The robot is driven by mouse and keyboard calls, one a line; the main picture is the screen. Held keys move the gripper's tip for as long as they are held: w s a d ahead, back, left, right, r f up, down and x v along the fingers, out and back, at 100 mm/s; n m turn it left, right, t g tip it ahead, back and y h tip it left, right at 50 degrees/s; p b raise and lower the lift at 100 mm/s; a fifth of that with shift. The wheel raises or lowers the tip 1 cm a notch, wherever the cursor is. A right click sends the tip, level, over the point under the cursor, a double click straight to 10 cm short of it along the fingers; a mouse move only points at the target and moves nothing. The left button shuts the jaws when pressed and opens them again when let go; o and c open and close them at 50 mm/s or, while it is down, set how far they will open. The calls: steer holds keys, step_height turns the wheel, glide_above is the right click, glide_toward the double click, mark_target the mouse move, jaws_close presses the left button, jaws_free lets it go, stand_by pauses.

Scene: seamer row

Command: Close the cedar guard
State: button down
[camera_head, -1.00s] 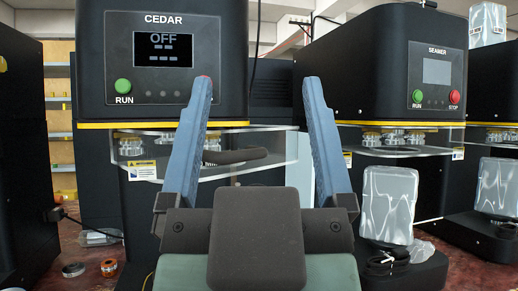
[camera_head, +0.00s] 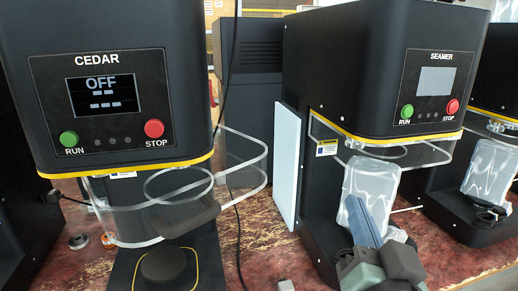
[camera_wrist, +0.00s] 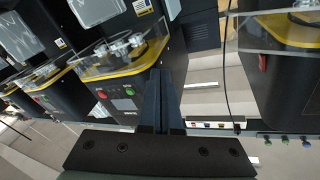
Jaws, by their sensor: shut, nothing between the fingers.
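The cedar machine (camera_head: 105,60) stands at the left in the head view, its screen reading OFF. Its clear curved guard (camera_head: 128,222) hangs below the yellow-edged head, with a dark handle bar (camera_head: 188,219) across its front. Clear plastic also reaches out to the right of the head, so I cannot tell exactly how far the guard stands open. My gripper (camera_head: 360,220) is at the lower right, in front of the neighbouring seamer and well apart from the handle. Its blue fingers are together and empty; they also show together in the wrist view (camera_wrist: 165,95).
The seamer machine (camera_head: 435,60) stands to the right with its own clear guard. A plastic-wrapped item (camera_head: 372,180) is behind my gripper. A white panel (camera_head: 286,165) and a hanging black cable (camera_head: 234,110) lie between the machines. Below the cedar head is a black round pedestal (camera_head: 163,264).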

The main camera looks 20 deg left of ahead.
steer(key=s+a+r+m+g+y+p, duration=0.25)
steer(key=s+m+g+y+p, duration=0.4)
steer(key=s+p, duration=1.25)
steer(key=w+a+f+n+g+y+p, duration=0.1)
steer(key=w+a+p, duration=0.9)
steer(key=w+a, duration=0.1)
steer(key=shift+w+n, duration=0.15)
steer(key=shift+n, duration=0.2)
